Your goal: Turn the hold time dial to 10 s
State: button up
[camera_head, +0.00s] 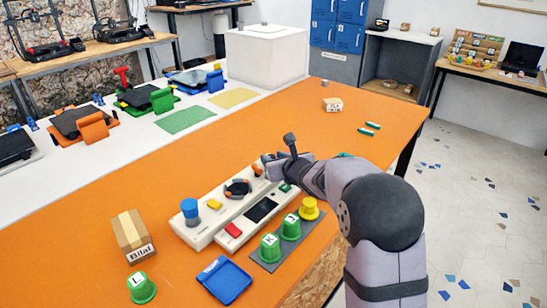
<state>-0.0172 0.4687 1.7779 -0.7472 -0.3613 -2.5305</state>
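A long light-grey control panel (208,222) lies on the orange table top. A round black dial (237,188) with orange marks sits midway along it; its lettering and setting are too small to read. I cannot tell if this is the hold time dial. A small orange part (257,170) shows further along the panel. My gripper (272,164) is at the panel's far right end, beyond the black dial and apart from it. My arm hides part of that end, and the fingertips are too small to tell open from shut.
The panel also has a blue knob (190,210), a red button (233,229) and a dark screen (261,209). Green lettered cups (270,247) and a yellow one (309,209) stand in front. A cardboard box (131,236) and blue tray (224,280) are near. The table behind is mostly clear.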

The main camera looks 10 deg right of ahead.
jog(key=shift+w, duration=0.15)
jog(key=c, duration=0.8)
jog(key=shift+o, duration=0.2)
jog(key=shift+f, duration=0.1)
jog(key=b, duration=0.3)
jog(key=shift+a+f+h, duration=0.15)
jog(key=shift+f+h, duration=0.1)
jog(key=shift+h, duration=0.05)
jog(key=b, duration=0.3)
jog(key=m+h+b, duration=0.1)
jog(key=b, duration=0.1)
jog(key=shift+r+m+b, duration=0.25)
jog(key=shift+m+b, duration=0.05)
jog(key=shift+b, duration=0.1)
jog(key=shift+r, duration=0.1)
jog(key=o, duration=0.8)
jog(key=shift+c, duration=0.2)
